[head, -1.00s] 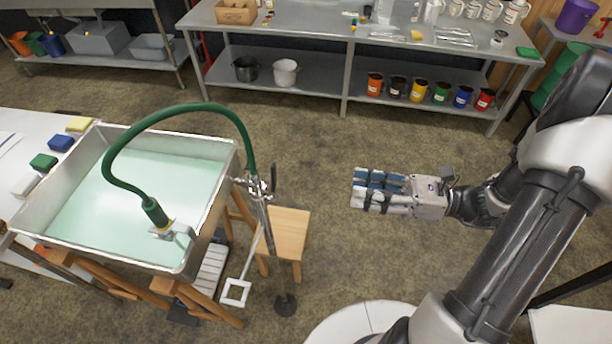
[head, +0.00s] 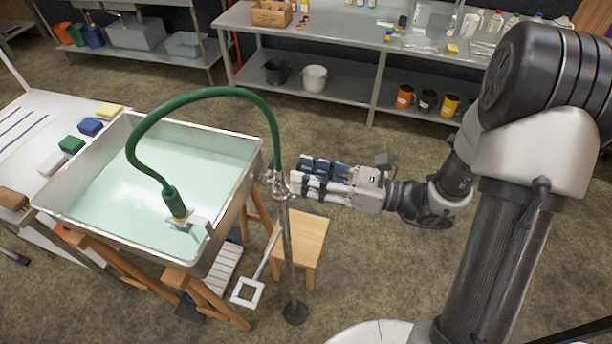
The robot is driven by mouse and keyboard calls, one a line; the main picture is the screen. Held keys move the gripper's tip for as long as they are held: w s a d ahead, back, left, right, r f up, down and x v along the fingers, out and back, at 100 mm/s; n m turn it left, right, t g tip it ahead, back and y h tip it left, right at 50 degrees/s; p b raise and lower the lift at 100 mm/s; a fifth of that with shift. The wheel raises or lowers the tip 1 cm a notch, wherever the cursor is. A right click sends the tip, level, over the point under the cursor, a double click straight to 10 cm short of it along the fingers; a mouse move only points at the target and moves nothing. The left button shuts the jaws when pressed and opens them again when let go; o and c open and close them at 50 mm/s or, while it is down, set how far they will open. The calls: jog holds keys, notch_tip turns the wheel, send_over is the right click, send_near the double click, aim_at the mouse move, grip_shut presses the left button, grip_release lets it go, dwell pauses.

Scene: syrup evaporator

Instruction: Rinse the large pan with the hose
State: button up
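The large pan (head: 70,225) is a deep metal rectangle on wooden trestle legs at the left, with pale green liquid (head: 150,180) in it. The green hose (head: 205,93) arcs over the pan from a metal stand (head: 290,250) by its right side. The hose's nozzle end (head: 176,203) points down at a metal bracket inside the pan's front right corner. My gripper (head: 296,174) points left, with its fingertips close to the valve fittings (head: 279,184) atop the stand. I cannot tell whether it touches them. Nothing shows clearly between its fingers; their gap is hard to judge.
A wooden stool (head: 303,240) and a white square-ended tool (head: 247,292) are beside the stand. Sponges and blocks (head: 91,127) lie on the white table left of the pan. A steel workbench (head: 340,35) runs along the back. Floor between the bench and my arm is clear.

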jog(key=shift+w+a, duration=0.15)
jog(key=shift+a, duration=0.15)
jog(key=shift+c, duration=0.3)
grip_shut()
dwell(0.4)
